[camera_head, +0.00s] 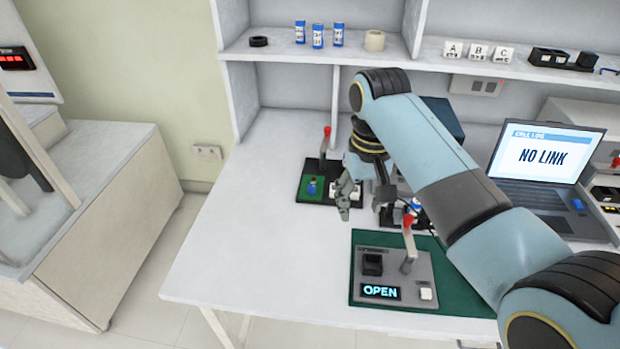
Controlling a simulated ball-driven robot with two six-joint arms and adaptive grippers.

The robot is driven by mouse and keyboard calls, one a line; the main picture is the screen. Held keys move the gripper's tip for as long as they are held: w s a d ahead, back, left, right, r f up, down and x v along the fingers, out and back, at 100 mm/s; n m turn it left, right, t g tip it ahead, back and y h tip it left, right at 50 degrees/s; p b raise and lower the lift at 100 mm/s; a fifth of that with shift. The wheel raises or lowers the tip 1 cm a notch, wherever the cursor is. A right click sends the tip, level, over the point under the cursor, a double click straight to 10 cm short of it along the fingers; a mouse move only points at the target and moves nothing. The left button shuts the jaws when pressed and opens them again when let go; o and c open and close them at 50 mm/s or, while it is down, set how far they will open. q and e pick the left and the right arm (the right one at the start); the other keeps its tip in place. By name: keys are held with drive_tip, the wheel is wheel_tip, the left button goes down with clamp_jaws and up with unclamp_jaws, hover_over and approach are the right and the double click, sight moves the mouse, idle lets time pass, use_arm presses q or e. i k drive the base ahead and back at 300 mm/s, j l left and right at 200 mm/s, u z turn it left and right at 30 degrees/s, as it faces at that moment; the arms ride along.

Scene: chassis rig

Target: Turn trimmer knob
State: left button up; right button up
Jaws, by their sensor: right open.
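A black board (301,193) lies toward the back of the white table, with a small green panel (316,197) on it. A small blue part (311,187) sits on that panel; it may be the trimmer knob, but it is too small to tell. A red-topped lever (326,140) stands at the board's back. My right gripper (363,203) is open, fingers pointing down, just right of the blue part and partly in front of the board's right end. I cannot tell whether it touches anything. My left gripper is not in view.
A grey device reading "OPEN" (380,292), with a red-topped lever (408,222), sits on a green mat (459,293) at the front. A laptop reading "NO LINK" (542,157) stands at right. My right arm hides the table's middle. The table's left side (235,220) is clear.

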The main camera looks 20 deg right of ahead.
sight(311, 187)
drive_tip(key=i, duration=0.9)
